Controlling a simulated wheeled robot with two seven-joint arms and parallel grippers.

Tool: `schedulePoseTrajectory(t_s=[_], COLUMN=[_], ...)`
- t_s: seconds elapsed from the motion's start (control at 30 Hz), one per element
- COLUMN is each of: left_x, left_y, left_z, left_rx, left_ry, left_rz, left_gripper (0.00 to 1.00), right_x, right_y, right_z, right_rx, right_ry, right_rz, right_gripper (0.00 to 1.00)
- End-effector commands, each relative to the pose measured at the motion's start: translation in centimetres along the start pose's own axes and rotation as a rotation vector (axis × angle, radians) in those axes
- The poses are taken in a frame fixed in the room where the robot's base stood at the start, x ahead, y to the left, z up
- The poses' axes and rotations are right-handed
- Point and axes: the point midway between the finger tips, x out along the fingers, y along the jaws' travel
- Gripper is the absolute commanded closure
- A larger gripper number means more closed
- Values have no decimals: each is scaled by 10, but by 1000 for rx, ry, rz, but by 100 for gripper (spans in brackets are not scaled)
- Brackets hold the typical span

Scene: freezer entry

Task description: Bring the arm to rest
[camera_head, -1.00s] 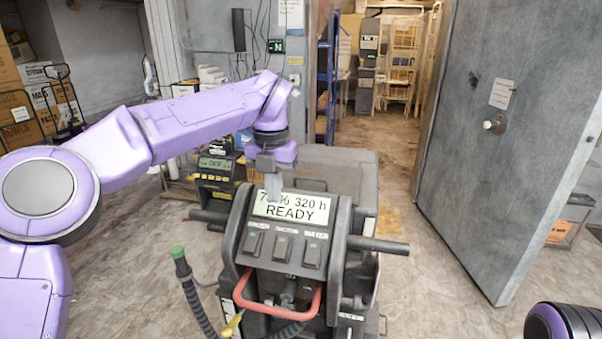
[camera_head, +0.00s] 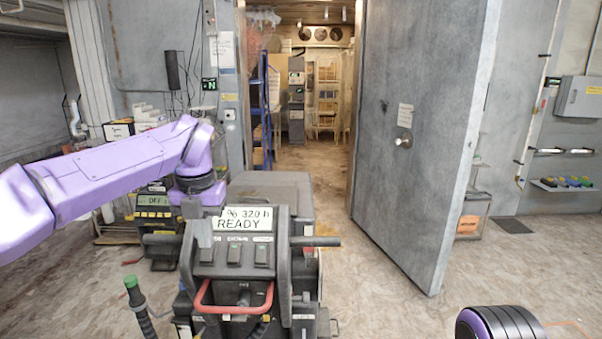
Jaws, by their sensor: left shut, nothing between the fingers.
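My left arm (camera_head: 120,168) comes in from the left, purple, and bends down at the wrist above the dark floor machine. My left gripper (camera_head: 204,232) points down at the left edge of the machine's display (camera_head: 243,220), which reads "READY". It is shut and empty, and covers the start of the display text. I cannot tell whether it touches the panel. Of my right arm only a purple and black part (camera_head: 500,324) shows at the bottom right; its gripper is out of view.
The machine (camera_head: 240,258) has a red handle (camera_head: 233,308), side bars and a green-tipped hose (camera_head: 131,283). A grey door (camera_head: 425,140) stands open at the freezer entry. A second machine with a display (camera_head: 155,215) stands behind left. Floor right of the machine (camera_head: 375,290) is clear.

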Motion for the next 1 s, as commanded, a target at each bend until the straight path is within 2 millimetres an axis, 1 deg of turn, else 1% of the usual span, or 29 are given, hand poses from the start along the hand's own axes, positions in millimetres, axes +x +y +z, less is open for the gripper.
schedulePoseTrajectory(t_s=[0.03,0.17,0.37,0.47,0.57,0.67,0.7,0.77,0.8,0.87,0.9,0.97,1.0], left_x=[0,9,35,60,97,148,171,212,242,288,317,356,378], left_y=[6,21,45,59,71,78,78,77,75,72,70,67,67], left_z=[6,14,26,31,34,31,26,14,0,-27,-50,-89,-117], left_rx=[4,38,141,246,413,655,777,981,1132,1367,1517,1727,1855], left_ry=[-34,-92,-163,-187,-197,-187,-179,-158,-140,-109,-87,-56,-33], left_rz=[31,138,372,539,728,914,980,1058,1093,1113,1103,1063,1020], left_gripper=[100,100,100,100,100,100,100,100,100,100,100,100,100], right_x=[0,0,0,1,1,3,3,4,5,6,7,8,9], right_y=[0,0,0,0,0,0,0,0,0,-1,-1,-1,-1], right_z=[0,0,0,0,0,1,1,2,2,2,3,3,3], right_rx=[0,0,0,0,0,0,0,0,0,0,0,0,0], right_ry=[0,0,1,1,0,0,0,0,0,0,1,1,0], right_rz=[0,0,0,0,0,0,0,0,0,0,0,0,0], right_gripper=[57,57,57,57,57,57,57,57,57,57,57,57,57])
